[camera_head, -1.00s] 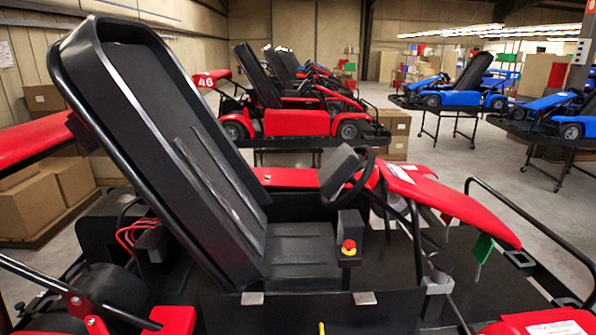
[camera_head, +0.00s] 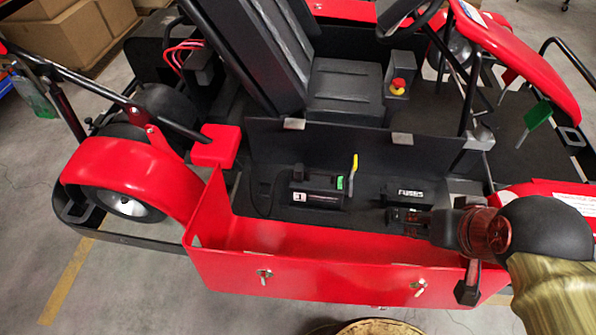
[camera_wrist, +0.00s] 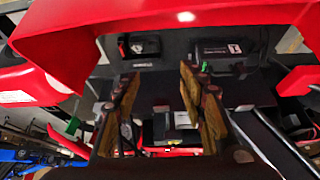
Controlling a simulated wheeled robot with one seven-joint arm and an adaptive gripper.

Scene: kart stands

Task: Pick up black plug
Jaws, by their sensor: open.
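My gripper (camera_head: 402,219) reaches in from the right over the red side pod of the kart, with its fingers pointing left. In the wrist view my gripper (camera_wrist: 160,98) has its two fingers wide apart, with nothing held between them. A small black box with white lettering (camera_head: 409,194) lies in the pod just behind my fingers; it seems to be the dark box at upper left in the wrist view (camera_wrist: 138,46). I cannot clearly make out a separate black plug; the gripper may hide part of it.
A black box with a white label and green part (camera_head: 318,193) stands left in the pod, by a yellow lever (camera_head: 353,172). The red pod wall (camera_head: 330,262) runs along the front. The seat (camera_head: 343,92) and a red button (camera_head: 398,85) are behind.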

